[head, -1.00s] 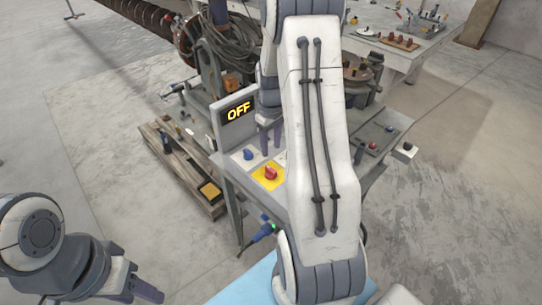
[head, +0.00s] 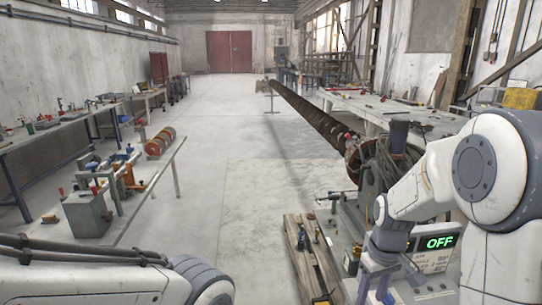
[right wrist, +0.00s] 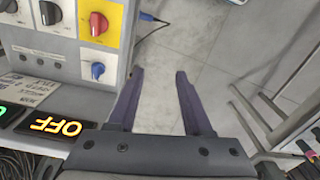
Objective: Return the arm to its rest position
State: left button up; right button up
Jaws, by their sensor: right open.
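My right arm reaches in from the right in the head view and bends down. Its gripper (head: 376,288) hangs beside the control box, fingers pointing down. In the right wrist view the gripper (right wrist: 162,72) is open, with only bare floor showing between its purple fingers.
A long brown auger (head: 318,122) runs back from the machine. A wooden pallet (head: 312,262) lies left of the control box. Benches with tools (head: 70,128) line the left wall. Open concrete floor (head: 235,165) lies in the middle.

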jog(key=s+a+r+n, duration=0.25)
jog(key=s+a, duration=0.35)
jog(key=a, duration=0.6)
jog(key=s+a+r+n, duration=0.1)
jog(key=s+a, duration=0.2)
jog(key=s, duration=0.4)
jog(key=s+a+r+n, duration=0.1)
jog(key=s+a, duration=0.3)
jog(key=s, duration=0.4)
jog(key=shift+a+r+y, duration=0.25)
jog(key=shift+r+y, duration=0.05)
jog(key=shift+y, duration=0.1)
